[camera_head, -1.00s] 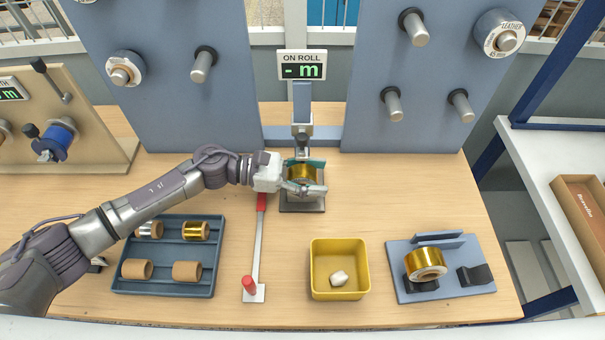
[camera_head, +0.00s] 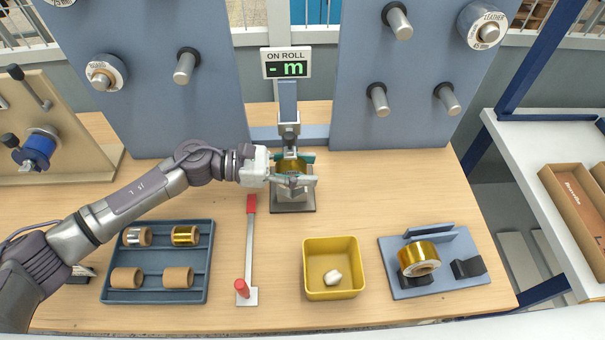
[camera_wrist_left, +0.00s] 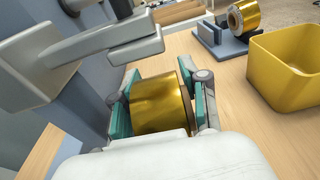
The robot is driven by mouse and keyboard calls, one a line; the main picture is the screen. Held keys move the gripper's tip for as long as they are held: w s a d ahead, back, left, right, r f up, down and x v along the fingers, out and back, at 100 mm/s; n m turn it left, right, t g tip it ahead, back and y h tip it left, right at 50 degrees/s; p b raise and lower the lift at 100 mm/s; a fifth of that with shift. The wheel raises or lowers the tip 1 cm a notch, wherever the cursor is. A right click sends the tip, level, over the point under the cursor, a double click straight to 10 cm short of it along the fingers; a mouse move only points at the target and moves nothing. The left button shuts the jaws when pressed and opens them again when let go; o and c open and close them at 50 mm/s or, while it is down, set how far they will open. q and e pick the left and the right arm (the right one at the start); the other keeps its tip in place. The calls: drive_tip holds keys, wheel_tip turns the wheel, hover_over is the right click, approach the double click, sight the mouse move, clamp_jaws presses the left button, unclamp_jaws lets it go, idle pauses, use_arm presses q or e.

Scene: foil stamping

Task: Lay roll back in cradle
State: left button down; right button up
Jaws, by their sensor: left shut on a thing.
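My left gripper (camera_head: 293,170) is shut on a gold foil roll (camera_head: 289,166), under the display reading "- m". In the left wrist view the roll (camera_wrist_left: 161,103) sits between the green finger pads. The roll is over the dark base plate (camera_head: 293,197) of the display stand; I cannot tell whether it touches it. A second gold roll (camera_head: 418,257) rests on a blue stand (camera_head: 408,290) with dark blocks at the right. A blue-grey tray (camera_head: 156,258) at the left has a silver roll, a small gold roll and two brown cores. I cannot tell which holder is the cradle. My right gripper is out of view.
A red-handled lever (camera_head: 249,245) lies left of the base plate. A yellow bin (camera_head: 333,290) with a whitish lump stands in front. The display stand's grey arm (camera_wrist_left: 110,45) is close to my gripper. Pegboards stand behind the table.

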use_arm(q)
drive_tip(key=shift+a+r, duration=0.1)
drive_tip(key=shift+r, duration=0.6)
drive_tip(key=a+b, duration=0.7)
drive_tip(key=a, duration=1.1)
